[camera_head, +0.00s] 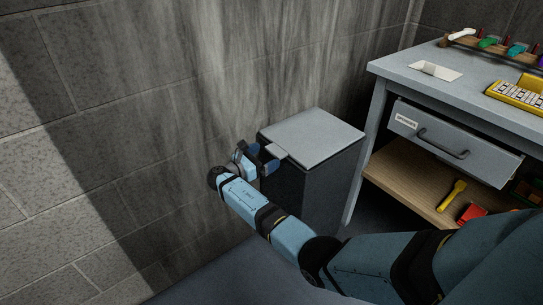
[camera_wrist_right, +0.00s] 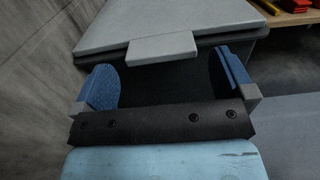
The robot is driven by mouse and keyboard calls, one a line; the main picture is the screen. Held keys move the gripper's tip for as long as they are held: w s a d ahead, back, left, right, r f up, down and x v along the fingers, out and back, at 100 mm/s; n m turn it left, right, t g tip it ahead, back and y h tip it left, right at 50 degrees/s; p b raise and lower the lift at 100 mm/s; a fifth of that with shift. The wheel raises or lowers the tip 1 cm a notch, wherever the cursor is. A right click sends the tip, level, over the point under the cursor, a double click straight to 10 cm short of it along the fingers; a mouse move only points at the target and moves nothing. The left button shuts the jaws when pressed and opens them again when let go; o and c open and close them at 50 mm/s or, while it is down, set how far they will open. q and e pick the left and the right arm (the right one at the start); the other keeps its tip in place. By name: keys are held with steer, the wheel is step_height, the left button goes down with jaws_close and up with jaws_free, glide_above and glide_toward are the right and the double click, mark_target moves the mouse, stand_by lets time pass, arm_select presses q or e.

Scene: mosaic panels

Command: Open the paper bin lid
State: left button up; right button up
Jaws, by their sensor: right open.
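The paper bin (camera_head: 318,190) is a dark grey box standing against the wall beside the workbench. Its light grey lid (camera_head: 316,136) lies flat on top and looks shut. A small tab (camera_head: 274,151) sticks out from the lid's front edge. My right gripper (camera_head: 264,159) is at this edge. In the right wrist view the lid (camera_wrist_right: 180,24) fills the top, and the tab (camera_wrist_right: 162,48) sits between and just beyond the two blue finger pads of the open gripper (camera_wrist_right: 168,80). I cannot tell whether the fingers touch it. My left gripper is not in view.
A grey workbench (camera_head: 398,72) with a drawer (camera_head: 452,140) stands close to the bin's right. A yellow tool (camera_head: 452,195) and a red object (camera_head: 471,213) lie on its lower wooden shelf. The block wall (camera_head: 110,120) rises behind and left of the bin.

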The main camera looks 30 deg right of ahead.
mark_target(272, 153)
steer(key=shift+w+d+b, duration=0.15)
steer(key=shift+d+b, duration=0.15)
steer(key=shift+d, duration=1.45)
